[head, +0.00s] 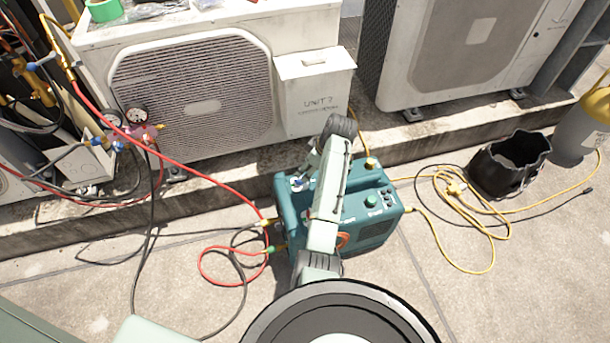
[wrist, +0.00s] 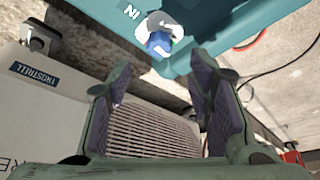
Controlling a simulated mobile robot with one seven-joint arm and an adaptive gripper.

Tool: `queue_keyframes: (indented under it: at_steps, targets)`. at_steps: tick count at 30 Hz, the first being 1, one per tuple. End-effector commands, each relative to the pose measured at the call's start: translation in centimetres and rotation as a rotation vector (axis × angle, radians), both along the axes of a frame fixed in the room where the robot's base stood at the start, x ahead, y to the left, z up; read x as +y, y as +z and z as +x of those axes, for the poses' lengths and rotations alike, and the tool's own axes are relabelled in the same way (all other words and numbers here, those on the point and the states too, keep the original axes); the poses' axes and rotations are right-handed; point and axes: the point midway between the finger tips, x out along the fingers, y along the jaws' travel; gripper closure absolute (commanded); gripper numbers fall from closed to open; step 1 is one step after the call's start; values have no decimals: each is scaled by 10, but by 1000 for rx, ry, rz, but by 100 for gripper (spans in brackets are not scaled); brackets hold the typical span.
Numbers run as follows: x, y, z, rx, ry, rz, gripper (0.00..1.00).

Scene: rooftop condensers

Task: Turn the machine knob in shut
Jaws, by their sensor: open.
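The teal machine (head: 372,228) stands on the paving in the head view, partly covered by my arm. Its IN knob, blue with a white surround (wrist: 158,43), shows at the top middle of the wrist view, beside the letters IN. A small blue spot on the machine's left top (head: 297,183) in the head view looks like the same knob. My gripper (wrist: 158,72) is open and empty, with its two fingers spread to either side of the knob's line. The knob appears just beyond the fingertips, apart from them. The gripper cannot be made out clearly in the head view.
White condensers (head: 205,95) stand on a concrete ledge behind the machine. Red and black hoses (head: 232,283) lie at its left, joined to gauges (head: 136,116). A yellow cord (head: 470,215), black bucket (head: 508,165) and grey cylinder (head: 580,135) are at the right.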

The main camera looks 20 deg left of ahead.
Motion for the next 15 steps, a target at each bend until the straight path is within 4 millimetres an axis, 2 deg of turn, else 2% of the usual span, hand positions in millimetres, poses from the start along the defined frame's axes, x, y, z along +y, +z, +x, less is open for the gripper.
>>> queue_keyframes:
  at_steps: [3, 9, 15]
  targets:
    - [10, -23, 1, 4, 0, -1, 53]
    - [22, -54, 5, 1, -1, 0, 53]
    - [29, -69, 6, -1, 0, 0, 53]
